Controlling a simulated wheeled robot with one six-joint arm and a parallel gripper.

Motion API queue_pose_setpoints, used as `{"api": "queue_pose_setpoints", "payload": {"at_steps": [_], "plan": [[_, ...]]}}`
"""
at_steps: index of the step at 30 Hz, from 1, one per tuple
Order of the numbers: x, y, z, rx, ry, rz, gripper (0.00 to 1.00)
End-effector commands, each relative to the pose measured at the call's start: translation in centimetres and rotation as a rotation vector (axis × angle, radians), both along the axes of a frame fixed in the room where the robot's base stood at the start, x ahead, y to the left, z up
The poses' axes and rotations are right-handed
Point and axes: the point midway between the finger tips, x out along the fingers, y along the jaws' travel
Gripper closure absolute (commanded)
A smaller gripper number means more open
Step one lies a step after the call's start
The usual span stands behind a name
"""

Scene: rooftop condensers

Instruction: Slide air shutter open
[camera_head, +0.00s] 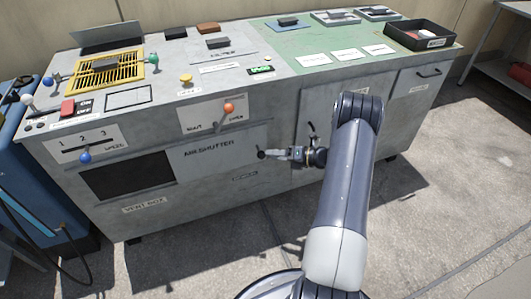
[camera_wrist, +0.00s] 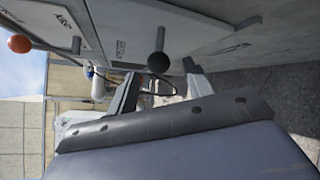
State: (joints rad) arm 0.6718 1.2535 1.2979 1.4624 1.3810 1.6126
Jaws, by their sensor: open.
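The air shutter (camera_head: 215,160) is a flat grey panel lettered AIR SHUTTER on the cabinet front. It stands right of a dark rectangular opening (camera_head: 120,178) above the VENT BOX label. A small black knob (camera_head: 262,155) sticks out near its right end. My gripper (camera_head: 279,154) is open, just right of the knob in the head view. In the wrist view the round black knob (camera_wrist: 158,62) on its stem shows in line with the gap between my fingertips (camera_wrist: 160,76). I cannot tell whether either finger touches it.
An orange-knobbed lever (camera_head: 229,108) stands above the shutter, and a blue-knobbed selector (camera_head: 85,157) is at the left. A cabinet door with a handle (camera_head: 311,130) is close to my wrist. The pavement (camera_head: 440,180) at the right is clear.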

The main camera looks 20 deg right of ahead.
Motion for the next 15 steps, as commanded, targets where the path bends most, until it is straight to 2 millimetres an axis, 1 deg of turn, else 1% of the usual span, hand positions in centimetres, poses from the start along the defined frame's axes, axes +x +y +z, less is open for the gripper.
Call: {"api": "queue_pose_setpoints", "payload": {"at_steps": [1,3,7,10,15], "plan": [[-0.7,-1.0,0.5,0.001,0.001,-0.003,0.51],[-1.5,-2.0,0.7,0.000,0.000,-0.004,0.51],[-2.7,-3.4,1.1,0.001,0.000,-0.003,0.51],[-3.3,-4.1,1.2,0.000,0.000,-0.001,0.51],[-3.6,-4.4,1.2,0.000,0.000,-0.001,0.51]]}}
